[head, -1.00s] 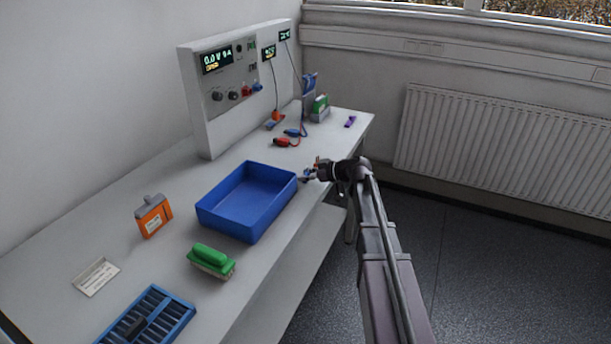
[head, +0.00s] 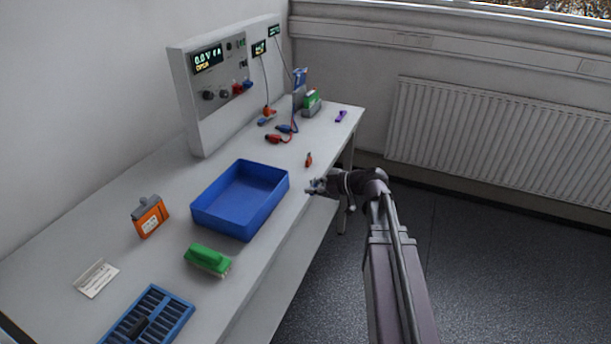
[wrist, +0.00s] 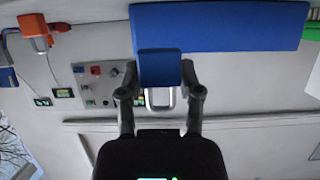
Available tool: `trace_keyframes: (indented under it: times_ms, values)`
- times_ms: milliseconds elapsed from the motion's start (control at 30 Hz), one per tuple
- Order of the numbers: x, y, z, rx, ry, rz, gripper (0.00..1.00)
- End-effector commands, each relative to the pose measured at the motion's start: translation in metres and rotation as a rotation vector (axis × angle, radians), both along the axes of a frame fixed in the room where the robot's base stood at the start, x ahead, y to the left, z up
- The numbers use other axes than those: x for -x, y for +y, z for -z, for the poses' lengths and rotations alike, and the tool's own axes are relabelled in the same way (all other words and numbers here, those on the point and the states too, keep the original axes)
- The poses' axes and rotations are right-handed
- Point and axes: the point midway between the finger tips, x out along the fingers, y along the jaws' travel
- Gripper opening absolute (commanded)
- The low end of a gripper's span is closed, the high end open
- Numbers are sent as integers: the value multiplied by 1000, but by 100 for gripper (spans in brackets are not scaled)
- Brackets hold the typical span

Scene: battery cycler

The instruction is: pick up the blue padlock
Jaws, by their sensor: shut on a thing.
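The blue padlock (wrist: 160,68) shows in the wrist view, its blue body between the two fingers of my gripper (wrist: 160,88). Its silver shackle (wrist: 160,103) points toward the palm. My gripper is shut on the padlock. In the head view my gripper (head: 316,187) is at the bench's front edge, right of the blue tray. The padlock is too small and covered to make out there.
The blue tray (head: 204,216) stands left of my gripper, and a small orange-red piece (head: 308,159) lies just behind it. Clips and leads (head: 285,129) lie at the back.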

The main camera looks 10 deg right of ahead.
Motion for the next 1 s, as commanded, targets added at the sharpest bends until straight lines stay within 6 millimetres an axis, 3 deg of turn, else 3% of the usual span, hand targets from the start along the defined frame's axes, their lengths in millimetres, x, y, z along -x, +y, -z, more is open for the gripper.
trace_keyframes:
  times_ms: [100,300,1000]
  values:
    - [17,-2,-2,-1,1,0,0]
    - [27,-4,-3,-1,-1,0,0]
    - [27,-5,-3,-1,-1,0,0]
